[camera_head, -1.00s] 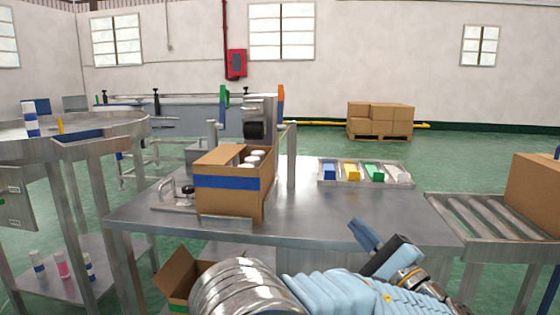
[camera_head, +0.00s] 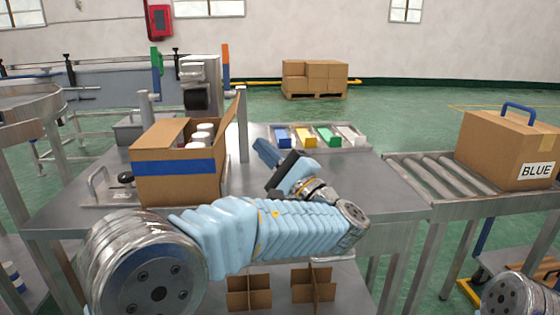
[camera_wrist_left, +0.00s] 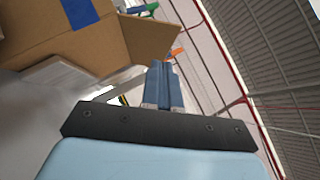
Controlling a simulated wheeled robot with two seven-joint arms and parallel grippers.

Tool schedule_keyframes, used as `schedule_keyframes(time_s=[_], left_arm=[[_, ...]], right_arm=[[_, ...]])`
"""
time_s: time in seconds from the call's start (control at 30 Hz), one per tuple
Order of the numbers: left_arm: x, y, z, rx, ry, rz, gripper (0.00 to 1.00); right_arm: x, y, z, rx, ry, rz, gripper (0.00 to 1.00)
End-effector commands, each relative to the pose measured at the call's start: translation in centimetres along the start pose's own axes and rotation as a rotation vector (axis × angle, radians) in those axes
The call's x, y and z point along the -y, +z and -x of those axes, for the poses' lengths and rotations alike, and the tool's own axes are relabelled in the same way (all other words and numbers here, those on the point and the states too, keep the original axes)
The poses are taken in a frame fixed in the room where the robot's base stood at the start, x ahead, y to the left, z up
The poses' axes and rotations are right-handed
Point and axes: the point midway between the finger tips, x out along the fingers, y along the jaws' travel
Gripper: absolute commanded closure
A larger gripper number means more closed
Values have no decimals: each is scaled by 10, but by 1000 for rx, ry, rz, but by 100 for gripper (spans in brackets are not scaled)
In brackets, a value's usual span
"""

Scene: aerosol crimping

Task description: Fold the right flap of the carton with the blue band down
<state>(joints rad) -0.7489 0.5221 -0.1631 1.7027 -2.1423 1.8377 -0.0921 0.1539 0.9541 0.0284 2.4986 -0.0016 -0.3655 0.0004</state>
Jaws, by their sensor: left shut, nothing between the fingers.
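The carton with the blue band (camera_head: 180,168) stands on the steel table (camera_head: 330,180), with several white-capped cans (camera_head: 203,133) inside. Its right flap (camera_head: 231,118) stands up, leaning outward to the right. In the left wrist view, the carton (camera_wrist_left: 45,40) fills the upper left and a brown flap (camera_wrist_left: 152,40) sticks out toward the right. My left gripper (camera_head: 265,152) is to the right of the carton, apart from it, with its blue fingers pointing up and left. The fingers (camera_wrist_left: 163,85) are shut together and empty. My right gripper is out of view.
A tray (camera_head: 352,146) of coloured blocks sits behind my left gripper. A crimping machine (camera_head: 198,80) and a post (camera_head: 243,125) stand behind the carton. A roller conveyor (camera_head: 435,180) at right holds a box labelled BLUE (camera_head: 505,145). Cardboard dividers (camera_head: 248,292) lie below the table.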

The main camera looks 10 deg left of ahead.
Motion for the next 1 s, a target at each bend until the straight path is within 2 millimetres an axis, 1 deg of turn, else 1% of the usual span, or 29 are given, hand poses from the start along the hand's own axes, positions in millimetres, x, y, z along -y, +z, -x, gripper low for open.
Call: schedule_keyframes(time_s=[0.03,0.1,0.2,0.3,0.47,0.87,1.0], left_arm=[[1,1,-12,3,3,-1,100],[1,1,-25,3,2,-2,100],[1,14,-35,1,2,0,100],[1,22,-43,1,1,0,100],[0,28,-49,0,0,-1,100],[0,28,-49,0,2,1,100],[-2,30,-53,0,18,16,100]], right_arm=[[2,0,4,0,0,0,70],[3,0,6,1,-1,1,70],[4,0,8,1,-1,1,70],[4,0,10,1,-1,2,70],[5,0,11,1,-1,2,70],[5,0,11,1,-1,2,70],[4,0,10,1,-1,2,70]])
